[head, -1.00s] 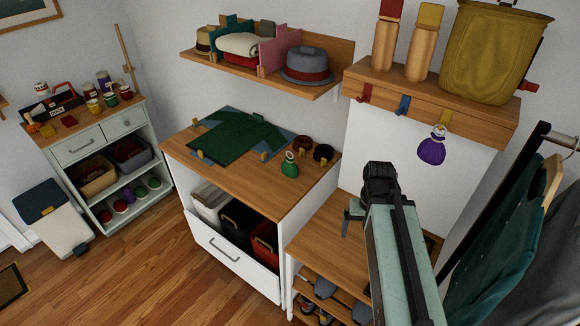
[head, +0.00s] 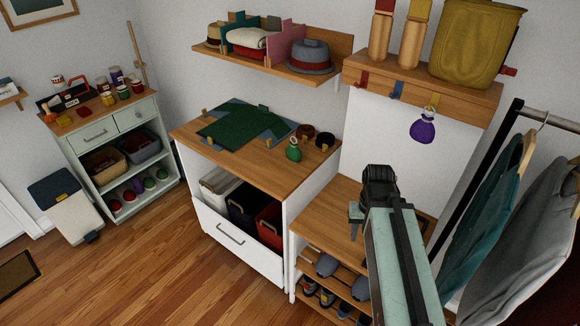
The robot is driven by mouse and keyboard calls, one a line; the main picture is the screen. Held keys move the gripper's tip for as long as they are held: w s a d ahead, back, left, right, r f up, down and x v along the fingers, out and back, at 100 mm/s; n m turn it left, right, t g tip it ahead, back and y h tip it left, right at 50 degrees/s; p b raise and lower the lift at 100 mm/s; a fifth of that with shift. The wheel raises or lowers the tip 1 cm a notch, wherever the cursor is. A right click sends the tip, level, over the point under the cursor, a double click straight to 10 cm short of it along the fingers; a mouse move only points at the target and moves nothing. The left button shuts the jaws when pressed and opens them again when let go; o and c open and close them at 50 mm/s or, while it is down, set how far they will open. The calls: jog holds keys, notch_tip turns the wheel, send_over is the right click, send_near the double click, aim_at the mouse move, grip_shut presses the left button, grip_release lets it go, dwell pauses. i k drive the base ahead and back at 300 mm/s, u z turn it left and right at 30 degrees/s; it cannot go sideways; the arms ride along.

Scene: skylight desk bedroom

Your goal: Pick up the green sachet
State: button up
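The green sachet (head: 293,153) is a small round pouch with a tied neck. It stands on the wooden top of the white cabinet (head: 262,165), near its right front part. My gripper (head: 356,212) is at the end of my raised arm, right of the sachet and in front of the white panel. It is apart from the sachet.
A green folded cloth (head: 238,130) and dark round rolls (head: 325,140) lie on the same cabinet top. A purple sachet (head: 422,130) hangs from a hook on the right. A shelf with hats (head: 311,60) is above. Wooden floor (head: 170,270) is free in front.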

aim_at(292, 153)
jog(key=k, duration=0.9)
jog(key=u, duration=0.6)
jog(key=i, duration=1.55)
jog(key=u, duration=0.75)
jog(key=i, duration=0.75)
